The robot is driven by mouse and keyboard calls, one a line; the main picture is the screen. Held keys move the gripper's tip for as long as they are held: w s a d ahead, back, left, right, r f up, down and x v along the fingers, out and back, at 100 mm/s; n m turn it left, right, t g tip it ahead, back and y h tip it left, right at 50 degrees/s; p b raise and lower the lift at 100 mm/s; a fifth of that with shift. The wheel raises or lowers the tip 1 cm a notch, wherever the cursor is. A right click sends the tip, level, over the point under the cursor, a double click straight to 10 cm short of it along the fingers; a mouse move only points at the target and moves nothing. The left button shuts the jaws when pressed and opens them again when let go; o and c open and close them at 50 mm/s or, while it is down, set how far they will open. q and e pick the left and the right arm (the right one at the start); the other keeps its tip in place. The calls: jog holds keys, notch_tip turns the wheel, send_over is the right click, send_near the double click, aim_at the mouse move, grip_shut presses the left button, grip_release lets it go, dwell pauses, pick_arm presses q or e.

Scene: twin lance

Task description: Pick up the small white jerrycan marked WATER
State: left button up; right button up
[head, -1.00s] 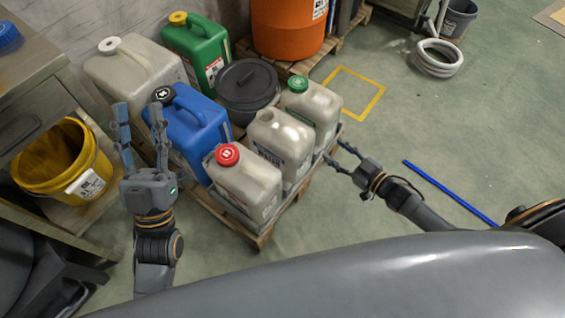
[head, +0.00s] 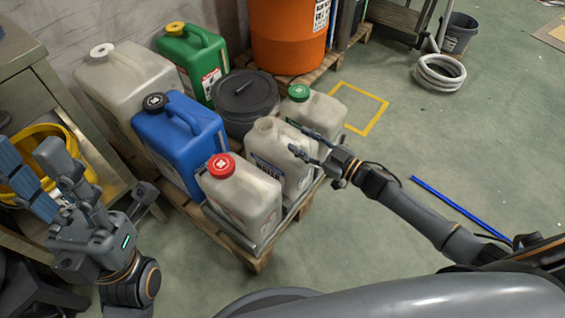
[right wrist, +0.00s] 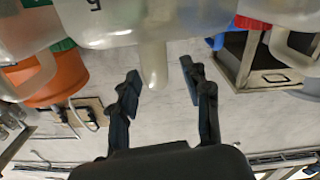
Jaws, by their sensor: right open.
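The small whitish jerrycan marked WATER (head: 275,172) stands upright in the front row, between a red-capped can (head: 240,192) and a green-capped can (head: 322,112). Its spout is uncapped, and its label is partly visible. My right gripper (head: 292,137) is open at its upper right side, with the fingertips close to its top. In the right wrist view, a pale neck or handle (right wrist: 153,62) shows between the parted fingers (right wrist: 160,85). I cannot tell whether they touch it. My left gripper (head: 32,165) is open and empty at the left, before the yellow bucket (head: 84,165).
The cans share a wooden pallet (head: 255,258) with a blue can (head: 180,145), a large white can (head: 125,85), a green can (head: 195,65) and a dark lidded bucket (head: 245,100). An orange drum (head: 287,35) stands behind.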

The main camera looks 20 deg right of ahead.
aim_at(285, 130)
jog(key=b+x, duration=0.2)
jog(key=x, duration=0.1)
jog(key=shift+w+a, duration=0.15)
jog(key=shift+w, duration=0.25)
jog(key=shift+w+a+r, duration=0.1)
jog(key=shift+w+a, duration=0.3)
jog(key=shift+w, duration=0.05)
grip_shut()
